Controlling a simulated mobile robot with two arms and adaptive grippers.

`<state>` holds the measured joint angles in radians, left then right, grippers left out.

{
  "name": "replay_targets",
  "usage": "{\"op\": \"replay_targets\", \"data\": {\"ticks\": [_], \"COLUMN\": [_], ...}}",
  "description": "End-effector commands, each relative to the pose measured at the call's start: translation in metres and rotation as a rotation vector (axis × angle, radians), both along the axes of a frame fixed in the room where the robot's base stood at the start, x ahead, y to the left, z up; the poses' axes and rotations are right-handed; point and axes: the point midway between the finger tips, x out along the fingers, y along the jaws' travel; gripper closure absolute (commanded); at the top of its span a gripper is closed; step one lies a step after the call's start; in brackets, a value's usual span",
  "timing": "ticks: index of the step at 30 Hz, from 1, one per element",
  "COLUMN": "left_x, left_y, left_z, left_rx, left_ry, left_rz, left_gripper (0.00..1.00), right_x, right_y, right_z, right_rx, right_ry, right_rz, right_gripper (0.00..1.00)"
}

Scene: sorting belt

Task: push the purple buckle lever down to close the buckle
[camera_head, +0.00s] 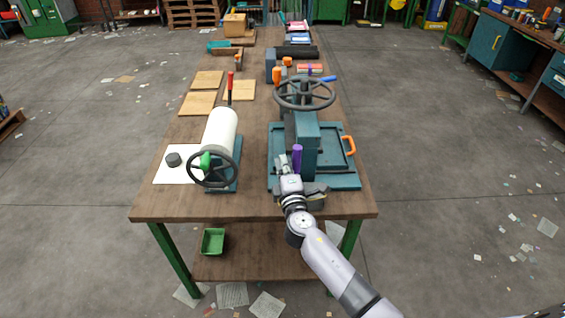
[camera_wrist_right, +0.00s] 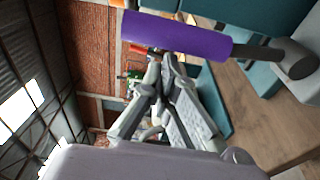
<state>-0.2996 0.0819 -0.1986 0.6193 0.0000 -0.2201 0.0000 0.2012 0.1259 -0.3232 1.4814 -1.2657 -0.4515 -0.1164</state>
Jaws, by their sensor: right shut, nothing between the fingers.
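The purple buckle lever (camera_head: 297,157) stands roughly upright at the near side of the teal machine (camera_head: 307,145). In the right wrist view the purple grip (camera_wrist_right: 175,35) lies across the top of the picture, with a dark rod running from its end to a grey round part (camera_wrist_right: 297,60). My right gripper (camera_head: 284,160) is shut and empty, close beside the lever on its left. Its fingertips (camera_wrist_right: 165,62) show just below the grip in the wrist view; I cannot tell whether they touch it. My left gripper is out of view.
A dark handwheel (camera_head: 304,94) tops the machine, and an orange handle (camera_head: 348,145) is on its right. A white roller (camera_head: 219,132) with another handwheel (camera_head: 213,169) stands to the left. The wooden table's (camera_head: 160,205) near left corner is clear.

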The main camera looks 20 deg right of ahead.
Motion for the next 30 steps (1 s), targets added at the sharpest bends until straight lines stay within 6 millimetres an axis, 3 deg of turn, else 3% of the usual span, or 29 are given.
{"op": "replay_targets", "data": {"ticks": [20, 30], "left_x": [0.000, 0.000], "left_y": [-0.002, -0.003], "left_z": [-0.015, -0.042], "left_rx": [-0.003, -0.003], "left_ry": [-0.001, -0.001], "left_rz": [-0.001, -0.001], "left_gripper": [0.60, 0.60], "right_x": [-0.004, -0.012], "right_y": [-0.014, -0.041], "right_z": [0.003, 0.003], "right_rx": [0.108, 0.304], "right_ry": [-0.031, -0.089], "right_rz": [-0.001, -0.003], "right_gripper": [1.00, 1.00]}}
